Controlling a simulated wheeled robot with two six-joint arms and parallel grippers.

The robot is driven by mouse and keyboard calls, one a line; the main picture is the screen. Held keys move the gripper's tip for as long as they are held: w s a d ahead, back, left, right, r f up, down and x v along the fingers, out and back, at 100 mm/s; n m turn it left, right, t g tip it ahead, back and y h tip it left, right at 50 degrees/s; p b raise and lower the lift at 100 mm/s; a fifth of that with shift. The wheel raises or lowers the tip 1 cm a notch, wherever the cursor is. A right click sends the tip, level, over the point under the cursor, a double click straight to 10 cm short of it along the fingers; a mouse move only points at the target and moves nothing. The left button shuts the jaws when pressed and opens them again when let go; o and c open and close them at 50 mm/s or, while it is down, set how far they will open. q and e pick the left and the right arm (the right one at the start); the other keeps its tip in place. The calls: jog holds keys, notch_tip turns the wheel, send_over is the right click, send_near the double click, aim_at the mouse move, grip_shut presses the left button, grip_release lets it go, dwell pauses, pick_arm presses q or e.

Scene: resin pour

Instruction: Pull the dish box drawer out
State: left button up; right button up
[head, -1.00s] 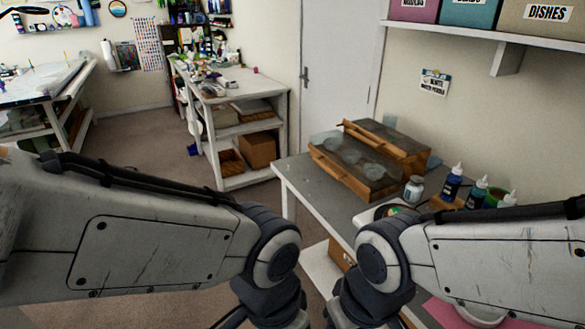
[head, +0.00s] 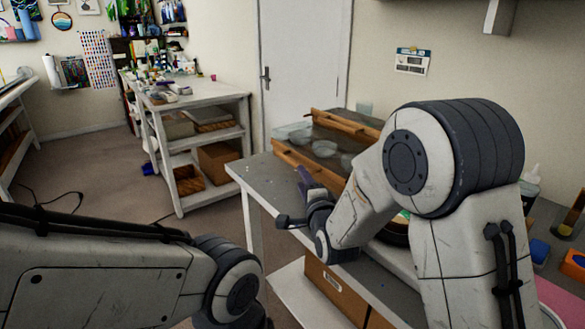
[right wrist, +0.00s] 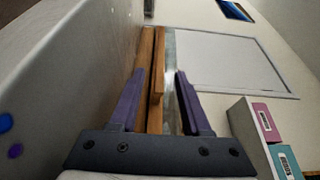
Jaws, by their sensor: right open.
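A low wooden box with a grey inside (head: 300,162) sits on the grey table, with several clear glass dishes (head: 325,148) in its front part. A higher wooden edge (head: 345,122) is behind them. My right gripper (head: 304,185) is in front of the box's near side in the head view. In the right wrist view its two purple fingers (right wrist: 159,95) are apart, with wooden strips (right wrist: 153,85) showing between them. I cannot tell whether they touch the wood. My right arm hides the box's right part. My left gripper is out of view.
A cardboard-brown box with a label (head: 333,288) stands on the shelf under the grey table (head: 262,178). A white shelf unit (head: 215,125) stands at the left, near the white door (head: 303,60). The carpet between is mostly clear.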

aim_at(294, 165)
jog(key=p+x, duration=0.1)
jog(key=x, duration=0.9)
jog(key=shift+s, duration=0.1)
grip_shut()
jog(key=shift+a, duration=0.1)
dwell(1.1)
